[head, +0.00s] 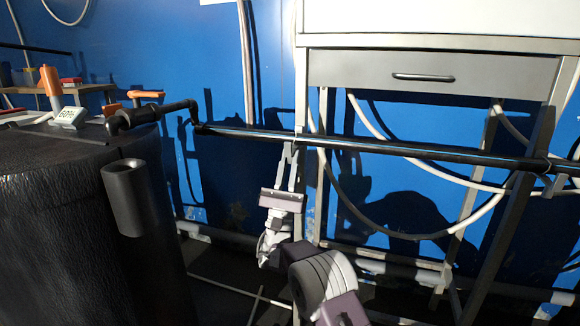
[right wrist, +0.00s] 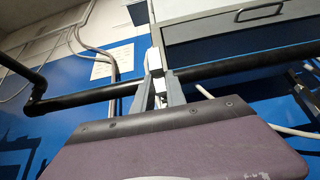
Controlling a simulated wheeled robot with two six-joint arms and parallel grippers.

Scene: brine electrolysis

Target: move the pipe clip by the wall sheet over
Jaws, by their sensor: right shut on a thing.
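My right gripper (head: 291,150) reaches up from below to the black horizontal pipe (head: 400,149), in front of the blue wall. Its fingers are close together at the pipe. In the right wrist view, the right gripper (right wrist: 159,92) is shut on a small whitish piece, the pipe clip (right wrist: 154,62), at the pipe (right wrist: 95,96). The clip is mostly hidden by the fingers in the head view. The white wall sheet (right wrist: 113,61) hangs on the wall left of the clip. My left gripper is not in view.
A metal table with a drawer (head: 430,75) stands right of the gripper. Pale hoses (head: 420,236) loop below the pipe. A bench (head: 95,90) is farther back.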

